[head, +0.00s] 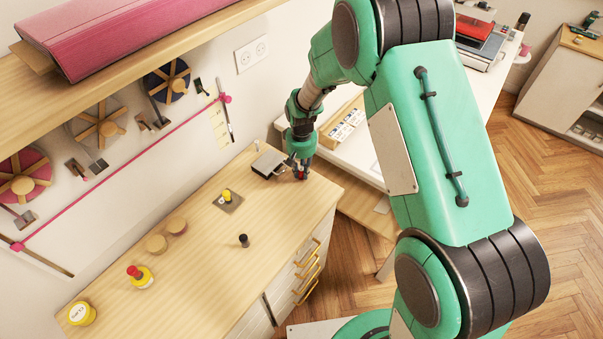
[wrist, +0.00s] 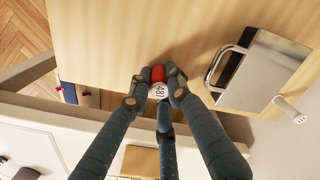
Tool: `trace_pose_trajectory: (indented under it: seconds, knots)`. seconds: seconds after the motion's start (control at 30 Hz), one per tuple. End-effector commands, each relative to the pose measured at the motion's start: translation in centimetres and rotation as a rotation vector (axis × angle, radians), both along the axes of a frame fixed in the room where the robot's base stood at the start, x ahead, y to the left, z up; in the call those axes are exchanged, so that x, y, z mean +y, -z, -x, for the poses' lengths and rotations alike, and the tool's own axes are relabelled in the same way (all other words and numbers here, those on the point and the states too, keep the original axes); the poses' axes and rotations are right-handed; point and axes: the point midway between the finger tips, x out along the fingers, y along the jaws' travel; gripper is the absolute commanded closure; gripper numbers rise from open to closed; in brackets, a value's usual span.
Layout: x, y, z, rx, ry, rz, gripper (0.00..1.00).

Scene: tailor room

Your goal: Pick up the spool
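The red spool (wrist: 158,74) with a white, numbered end sits between my fingertips in the wrist view. In the head view only a bit of its red (head: 300,175) shows, near the far right end of the wooden counter. My gripper (wrist: 158,86) points down at the counter, its fingers closed in around the spool and seeming to touch it on both sides. It also shows in the head view (head: 301,172), where the fingers hide most of the spool. I cannot tell whether the spool is clear of the counter top.
A metal, box-like object with a handle (wrist: 268,72) lies close beside my gripper. The wooden counter (head: 200,265) also holds a small dark cylinder (head: 244,240), a yellow item on a grey plate (head: 232,207), wooden discs (head: 156,243) and yellow containers (head: 81,314). The front middle is clear.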

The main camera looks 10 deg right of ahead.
Motion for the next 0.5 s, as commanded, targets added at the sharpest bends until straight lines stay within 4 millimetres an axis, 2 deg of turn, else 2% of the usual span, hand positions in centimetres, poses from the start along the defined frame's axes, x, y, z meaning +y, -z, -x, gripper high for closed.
trace_pose_trajectory:
  seconds: [0.5]
  knots:
    - [0.01,-0.72,-0.03,-0.001,0.0,0.0,0.95]
